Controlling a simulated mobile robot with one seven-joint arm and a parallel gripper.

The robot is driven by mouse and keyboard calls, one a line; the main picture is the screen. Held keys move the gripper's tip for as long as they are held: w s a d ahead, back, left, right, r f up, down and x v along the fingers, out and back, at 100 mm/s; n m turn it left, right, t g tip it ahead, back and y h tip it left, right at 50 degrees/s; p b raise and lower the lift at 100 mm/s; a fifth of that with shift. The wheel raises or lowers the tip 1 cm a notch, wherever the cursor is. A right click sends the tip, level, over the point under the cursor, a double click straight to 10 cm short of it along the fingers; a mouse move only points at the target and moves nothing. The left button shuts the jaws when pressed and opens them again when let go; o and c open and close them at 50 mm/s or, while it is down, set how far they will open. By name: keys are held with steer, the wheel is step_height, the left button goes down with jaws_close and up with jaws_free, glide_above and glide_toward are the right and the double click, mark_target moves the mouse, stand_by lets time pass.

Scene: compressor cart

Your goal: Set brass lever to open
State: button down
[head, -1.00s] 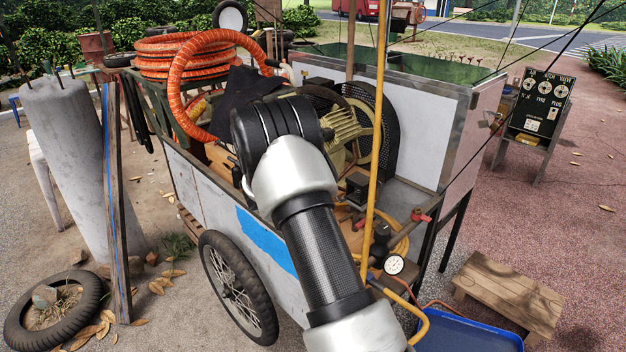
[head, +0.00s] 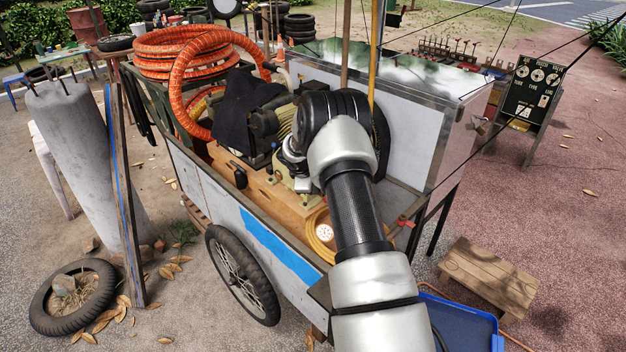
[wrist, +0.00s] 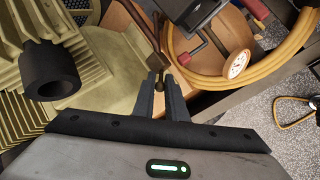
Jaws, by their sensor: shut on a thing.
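In the wrist view, the two dark fingers of my gripper (wrist: 160,78) are close together, shut on a small brass piece. In the head view my arm hangs over the right part of the cart. The lever cannot be made out there.
A pressure gauge (wrist: 236,64), coiled yellow hose (wrist: 285,70) and dark red handle (wrist: 192,52) lie right of the fingers. In the head view are the cart's side wall (head: 205,195), orange hose coil (head: 165,55), wooden stool (head: 490,278) and blue tray (head: 450,318).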

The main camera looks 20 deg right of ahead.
steer(key=shift+w+r, duration=0.1)
stand_by(0.3)
steer(key=c, duration=1.8)
jaws_free()
steer(key=shift+d, duration=0.1)
steer(key=shift+o, duration=0.2)
steer(key=v, duration=1.7)
steer(key=shift+r+b, duration=0.25)
steer(key=shift+b, duration=0.2)
